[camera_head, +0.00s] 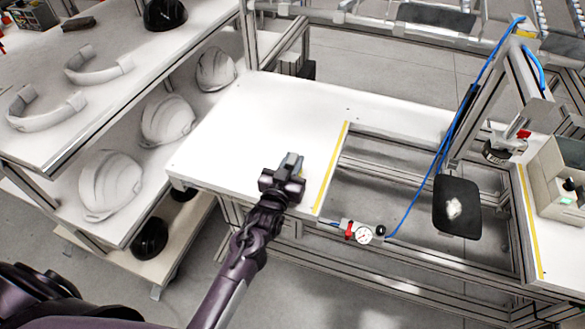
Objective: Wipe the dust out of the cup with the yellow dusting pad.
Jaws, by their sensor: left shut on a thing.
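My left gripper (291,163) is above the white worktop (262,120), near its front edge and left of a yellow strip. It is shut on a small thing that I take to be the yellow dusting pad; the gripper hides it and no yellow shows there. A dark, rounded-square cup (445,215) with a white dusty patch in its middle is at the right, below a metal frame. A wide gap lies between my left gripper and the cup. My right gripper is not in view.
A pressure gauge (364,234) sits at the front rail, and a blue hose (437,158) runs up from near it. A metal post (497,90) stands behind the cup. A beige box (555,180) is at the far right.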

